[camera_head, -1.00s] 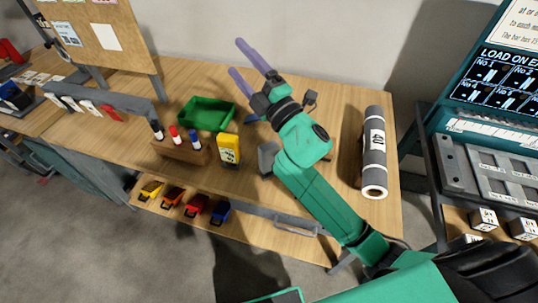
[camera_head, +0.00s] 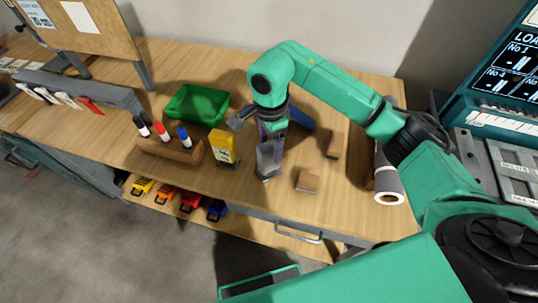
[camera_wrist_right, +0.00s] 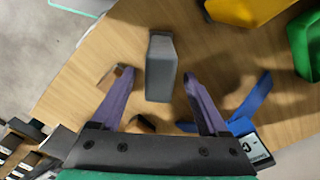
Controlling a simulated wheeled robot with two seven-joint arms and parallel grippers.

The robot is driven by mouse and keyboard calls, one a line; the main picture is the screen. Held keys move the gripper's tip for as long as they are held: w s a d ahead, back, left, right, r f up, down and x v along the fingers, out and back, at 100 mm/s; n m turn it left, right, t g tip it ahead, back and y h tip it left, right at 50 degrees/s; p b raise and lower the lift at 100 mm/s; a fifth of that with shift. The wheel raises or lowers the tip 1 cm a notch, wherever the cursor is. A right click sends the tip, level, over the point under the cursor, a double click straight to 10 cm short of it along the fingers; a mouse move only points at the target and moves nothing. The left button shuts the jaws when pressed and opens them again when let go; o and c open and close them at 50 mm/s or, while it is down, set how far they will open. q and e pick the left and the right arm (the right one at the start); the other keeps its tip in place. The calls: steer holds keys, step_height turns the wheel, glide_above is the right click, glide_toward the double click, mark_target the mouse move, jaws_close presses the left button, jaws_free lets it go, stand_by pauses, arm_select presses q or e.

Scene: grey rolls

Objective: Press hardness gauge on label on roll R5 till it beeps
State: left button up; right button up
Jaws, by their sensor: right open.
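One grey roll (camera_head: 388,184) lies at the right end of the bench, mostly behind my right arm; its label is hidden. I cannot tell if it is R5. My right gripper (camera_head: 271,152) points down over the bench, open, with purple fingers. In the right wrist view an upright grey block-like item (camera_wrist_right: 160,70) shows between and beyond the fingertips (camera_wrist_right: 160,80); it also shows in the head view (camera_head: 266,160). I cannot tell whether it is the hardness gauge. A yellow device with a pale label (camera_head: 223,147) stands just left of it. My left gripper is out of view.
A green bin (camera_head: 196,104) and a wooden rack with markers (camera_head: 170,149) stand left. Two small wooden blocks (camera_head: 335,145) (camera_head: 308,181) lie right of the gripper. A blue item (camera_head: 301,117) lies behind it. A grey machine (camera_head: 510,165) stands beyond the bench's right end.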

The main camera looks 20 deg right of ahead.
mark_target(269, 161)
step_height(269, 161, down, 7)
steer(key=p, duration=0.2)
steer(key=shift+s+a+p, duration=0.15)
steer(key=shift+p, duration=0.25)
steer(key=shift+f, duration=0.4)
jaws_close()
